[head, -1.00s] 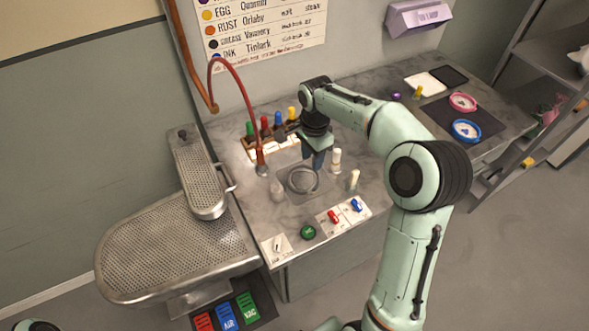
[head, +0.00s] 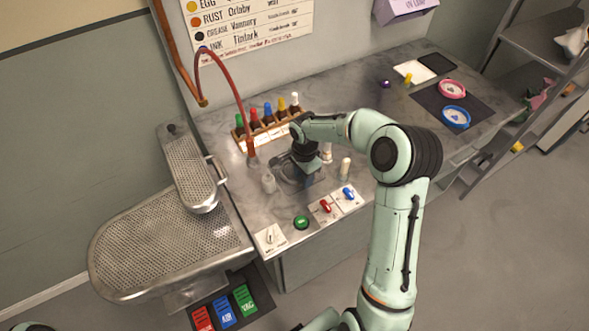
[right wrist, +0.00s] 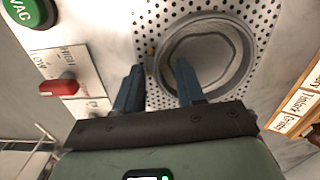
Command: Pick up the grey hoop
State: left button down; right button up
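The grey hoop (right wrist: 246,68) lies on a white perforated panel in the right wrist view. I cannot tell whether the fingers touch the hoop. My left gripper is out of the frames.
A rack of coloured bottles (head: 268,122) stands behind the gripper. Red (head: 325,206) and blue (head: 348,193) knobs and a green button (head: 301,222) are in front. A perforated metal board (head: 165,240) is at left.

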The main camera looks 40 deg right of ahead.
grip_shut()
jog(key=shift+r, duration=0.15)
